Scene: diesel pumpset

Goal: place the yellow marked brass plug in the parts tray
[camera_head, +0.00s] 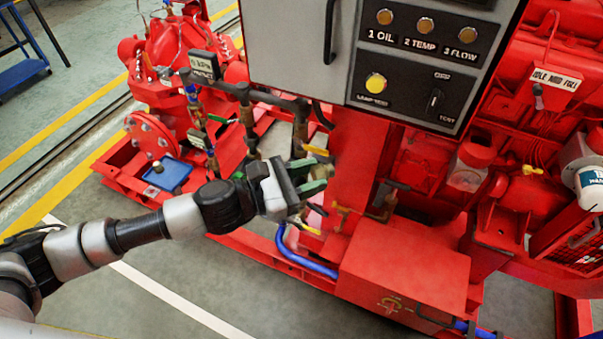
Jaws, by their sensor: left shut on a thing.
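My left gripper (322,178) is in front of the pipework in the middle of the head view. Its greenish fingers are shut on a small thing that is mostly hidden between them. I cannot tell from this view whether that is the yellow marked brass plug. A small blue tray (181,184), likely the parts tray, sits on the red base to the left of the gripper, well apart from it. My right gripper is not in view.
A grey cabinet with a black switch panel (410,104) hangs above and right of the gripper. Red pump parts (151,135) stand behind the tray. Pipes with yellow levers (315,150) are close to the gripper. A blue hose (301,263) runs below it. The floor at front left is clear.

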